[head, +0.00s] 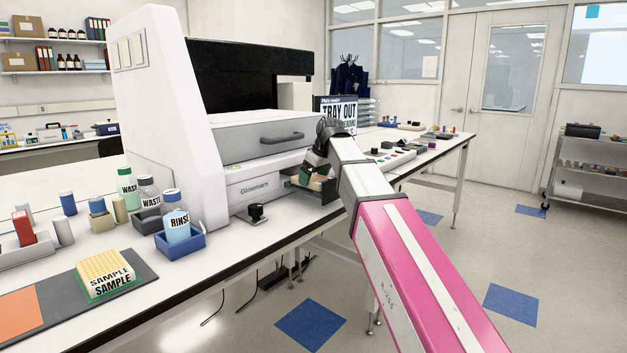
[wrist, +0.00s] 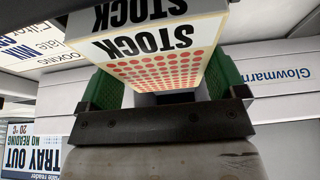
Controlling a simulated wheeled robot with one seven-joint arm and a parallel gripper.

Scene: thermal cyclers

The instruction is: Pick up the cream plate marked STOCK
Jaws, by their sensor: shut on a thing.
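The cream plate marked STOCK (wrist: 150,68) fills the upper middle of the wrist view, with rows of red dots on one face and black STOCK labels on its sides. My gripper (wrist: 165,84) is shut on it, with a green finger pad on either side. In the head view my gripper (head: 314,174) is at the front of the white Glowmann machine (head: 255,186), by its dark pulled-out tray (head: 328,193). The plate is mostly hidden there behind my arm and fingers. I cannot tell whether it touches the tray.
A TRAY OUT sign (head: 338,113) stands behind my wrist. A yellow SAMPLE plate (head: 106,268) lies on a dark mat at the near left. A RINSE bottle (head: 177,222) stands in a blue holder beside the machine. The floor right of the bench is open.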

